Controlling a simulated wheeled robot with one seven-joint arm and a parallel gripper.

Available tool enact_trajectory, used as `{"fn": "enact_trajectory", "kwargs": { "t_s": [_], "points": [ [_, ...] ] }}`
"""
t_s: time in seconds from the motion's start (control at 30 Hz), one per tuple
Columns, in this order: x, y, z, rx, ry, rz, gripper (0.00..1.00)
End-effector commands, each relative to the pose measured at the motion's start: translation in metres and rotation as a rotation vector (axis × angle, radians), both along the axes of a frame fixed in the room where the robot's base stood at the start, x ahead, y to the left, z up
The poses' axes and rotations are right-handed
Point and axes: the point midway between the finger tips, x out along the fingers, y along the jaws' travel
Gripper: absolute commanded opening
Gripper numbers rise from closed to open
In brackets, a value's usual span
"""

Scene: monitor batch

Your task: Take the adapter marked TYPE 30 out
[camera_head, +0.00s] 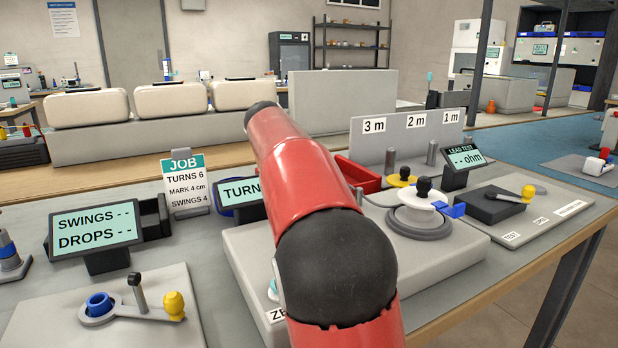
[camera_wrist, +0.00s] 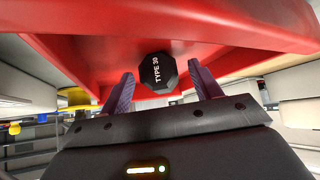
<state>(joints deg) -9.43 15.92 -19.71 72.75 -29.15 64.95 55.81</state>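The adapter marked TYPE 30 (camera_wrist: 158,73) is a dark, many-sided knob with white lettering. In the wrist view it shows against the red tray (camera_wrist: 75,50), ahead of my gripper (camera_wrist: 160,80). The two purple fingers stand apart, one on each side of the adapter in the picture, with gaps visible between. Whether the adapter is level with the fingertips or beyond them, I cannot tell. In the head view the red tray (camera_head: 358,176) shows partly behind my arm. My gripper and the adapter are hidden there.
A grey board with length labels (camera_head: 410,135) stands behind the tray. Right of my arm are a white spool with a black knob (camera_head: 420,203) and the LEAD TEST display (camera_head: 464,161). A JOB card (camera_head: 185,183) and the SWINGS display (camera_head: 97,227) stand left.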

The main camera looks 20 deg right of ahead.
Motion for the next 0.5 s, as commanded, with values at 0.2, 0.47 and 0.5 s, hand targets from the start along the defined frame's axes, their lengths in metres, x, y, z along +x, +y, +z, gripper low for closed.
{"fn": "enact_trajectory", "kwargs": {
  "t_s": [0.2, 0.47, 0.5],
  "points": [
    [0.000, 0.000, 0.000, 0.001, 0.001, 0.000, 0.63],
    [-0.009, 0.015, 0.019, 0.001, -0.003, 0.001, 0.63],
    [-0.011, 0.020, 0.024, 0.001, -0.003, 0.003, 0.63]
  ]
}}
